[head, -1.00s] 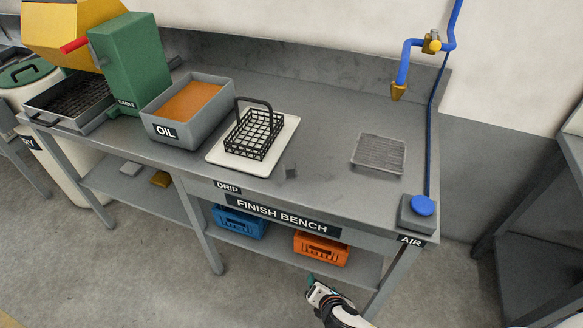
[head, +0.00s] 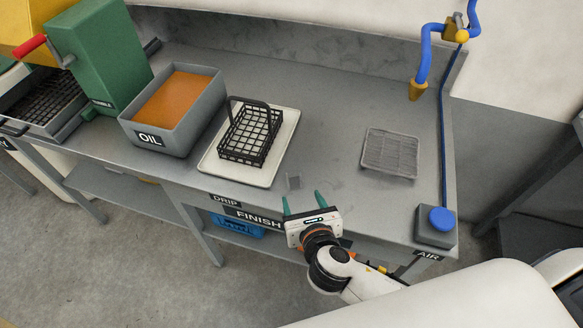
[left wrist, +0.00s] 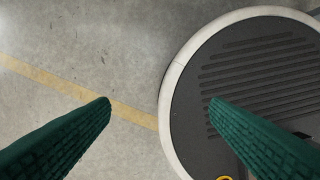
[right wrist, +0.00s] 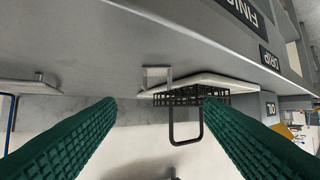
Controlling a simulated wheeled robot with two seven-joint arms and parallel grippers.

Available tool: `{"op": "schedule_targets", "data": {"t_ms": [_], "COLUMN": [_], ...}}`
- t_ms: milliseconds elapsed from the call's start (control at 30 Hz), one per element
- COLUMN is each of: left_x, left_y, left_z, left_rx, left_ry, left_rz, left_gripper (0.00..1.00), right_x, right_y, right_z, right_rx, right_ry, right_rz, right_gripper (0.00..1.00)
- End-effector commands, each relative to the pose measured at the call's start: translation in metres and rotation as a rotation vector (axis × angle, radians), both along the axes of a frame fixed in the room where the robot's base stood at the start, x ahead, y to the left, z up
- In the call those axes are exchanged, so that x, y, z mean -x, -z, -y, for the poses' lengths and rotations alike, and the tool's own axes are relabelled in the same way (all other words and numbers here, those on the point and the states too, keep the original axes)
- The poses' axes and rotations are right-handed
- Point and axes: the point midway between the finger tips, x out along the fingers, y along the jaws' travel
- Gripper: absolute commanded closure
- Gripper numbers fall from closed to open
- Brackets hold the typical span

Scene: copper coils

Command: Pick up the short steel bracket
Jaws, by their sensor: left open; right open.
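The short steel bracket (head: 293,181) is a small grey piece on the bench top, just in front of the white drip tray. It also shows in the right wrist view (right wrist: 155,79), between and beyond the fingertips. My right gripper (head: 302,197) is open at the bench's front edge, its green fingers pointing toward the bracket with a small gap left. Nothing is between its fingers in the right wrist view (right wrist: 160,103). My left gripper (left wrist: 160,101) is open and empty above the floor; it is out of the head view.
A black wire basket (head: 250,136) stands on the white drip tray (head: 207,168). The oil tank (head: 184,139) is to its left. A grey rack (head: 390,153) and a blue air button (head: 441,219) are to the right. Bare bench lies between tray and rack.

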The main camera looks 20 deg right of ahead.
Motion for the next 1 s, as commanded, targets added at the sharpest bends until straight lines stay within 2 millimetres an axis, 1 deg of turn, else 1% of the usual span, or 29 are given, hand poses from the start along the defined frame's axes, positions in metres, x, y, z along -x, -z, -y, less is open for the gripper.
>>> {"op": "schedule_targets", "data": {"t_ms": [33, 200, 300, 467, 600, 700, 833, 1000], "left_x": [0.01, 0.043, 0.052, 0.048, 0.031, 0.023, 0.023, 0.028], "left_y": [0.0, 0.0, 0.0, -0.001, -0.006, -0.007, -0.007, -0.007], "left_z": [-0.001, -0.003, -0.005, -0.005, -0.004, -0.003, -0.003, -0.003], "left_rx": [-0.001, -0.007, -0.009, -0.009, -0.006, -0.004, -0.004, -0.005], "left_ry": [0.0, 0.0, 0.0, 0.0, 0.001, 0.002, 0.002, 0.003], "left_rz": [-0.015, -0.063, -0.077, -0.072, -0.047, -0.032, -0.033, -0.041], "left_gripper": [0.29, 0.29, 0.29, 0.29, 0.29, 0.29, 0.29, 0.29], "right_x": [-0.009, -0.037, -0.048, -0.057, -0.075, -0.089, -0.1, -0.101], "right_y": [0.002, 0.014, 0.019, 0.023, 0.03, 0.036, 0.041, 0.043], "right_z": [0.001, 0.003, 0.004, 0.005, 0.009, 0.011, 0.012, 0.012], "right_rx": [0.001, -0.001, 0.0, -0.002, -0.002, -0.002, -0.002, -0.002], "right_ry": [0.002, 0.003, 0.002, 0.002, 0.004, 0.003, 0.002, 0.0], "right_rz": [0.001, 0.001, 0.001, 0.0, 0.0, 0.001, -0.001, -0.001], "right_gripper": [0.38, 0.38, 0.38, 0.38, 0.38, 0.38, 0.38, 0.38]}}
